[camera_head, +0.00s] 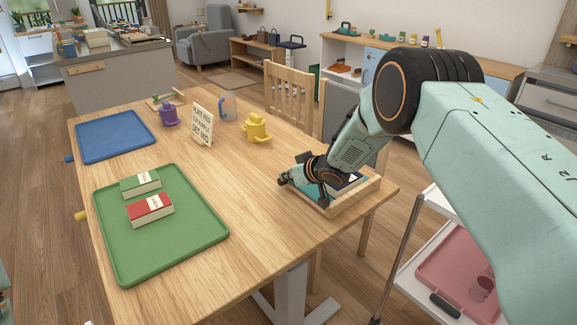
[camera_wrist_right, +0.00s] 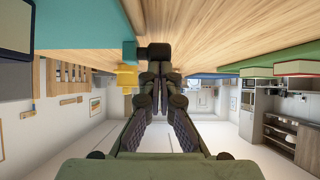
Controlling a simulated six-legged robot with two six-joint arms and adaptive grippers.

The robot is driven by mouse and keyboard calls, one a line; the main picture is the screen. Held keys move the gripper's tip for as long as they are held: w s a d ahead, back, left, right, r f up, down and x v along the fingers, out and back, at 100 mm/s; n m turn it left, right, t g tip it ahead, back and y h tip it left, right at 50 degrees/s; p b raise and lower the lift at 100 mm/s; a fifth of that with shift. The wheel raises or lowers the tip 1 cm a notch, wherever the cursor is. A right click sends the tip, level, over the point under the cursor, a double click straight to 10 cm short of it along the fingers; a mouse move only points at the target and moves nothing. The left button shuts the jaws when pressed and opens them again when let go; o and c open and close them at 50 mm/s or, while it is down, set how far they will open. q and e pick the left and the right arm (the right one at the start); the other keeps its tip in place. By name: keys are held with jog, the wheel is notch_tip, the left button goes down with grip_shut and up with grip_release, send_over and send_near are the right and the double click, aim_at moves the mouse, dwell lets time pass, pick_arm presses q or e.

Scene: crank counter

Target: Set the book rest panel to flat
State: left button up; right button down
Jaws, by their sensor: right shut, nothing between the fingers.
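The book rest is a light wooden frame (camera_head: 362,194) at the right end of the table. A teal panel (camera_head: 328,193) shows inside it, partly hidden by my right gripper (camera_head: 284,179). A dark piece with a white mark (camera_head: 352,181) also shows there. The panel's exact tilt cannot be told. My right gripper is shut and empty, at the left side of the frame. In the right wrist view its fingers (camera_wrist_right: 160,75) are together beside a teal surface (camera_wrist_right: 70,62); contact cannot be told. My left gripper is not in view.
A green tray (camera_head: 205,245) holds a green book (camera_head: 141,183) and a red book (camera_head: 150,209). The table's front middle is clear.

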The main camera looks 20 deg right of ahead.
jog(key=shift+s, duration=0.1)
dwell(0.3)
jog(key=shift+r+p, duration=0.55)
jog(key=shift+p, duration=0.05)
jog(key=p+v, duration=0.3)
jog(key=v, duration=0.9)
jog(key=shift+r+p, duration=0.3)
jog(key=shift+p, duration=0.1)
jog(key=s+a+f+m+g+h, duration=0.1)
jog(key=s+f+m+g, duration=0.1)
jog(key=s+f, duration=0.65)
jog(key=s+a+f+m+g+h, duration=0.15)
jog(key=s+f, duration=0.35)
jog(key=s, duration=0.6)
jog(key=s+f+g, duration=0.3)
jog(key=s, duration=1)
jog(key=s+f+g+h+b, duration=0.1)
jog(key=s+f+g, duration=0.2)
jog(key=s, duration=1)
jog(key=shift+f+m+g, duration=0.3)
jog(key=shift+m+g, duration=0.05)
jog(key=shift+m, duration=0.1)
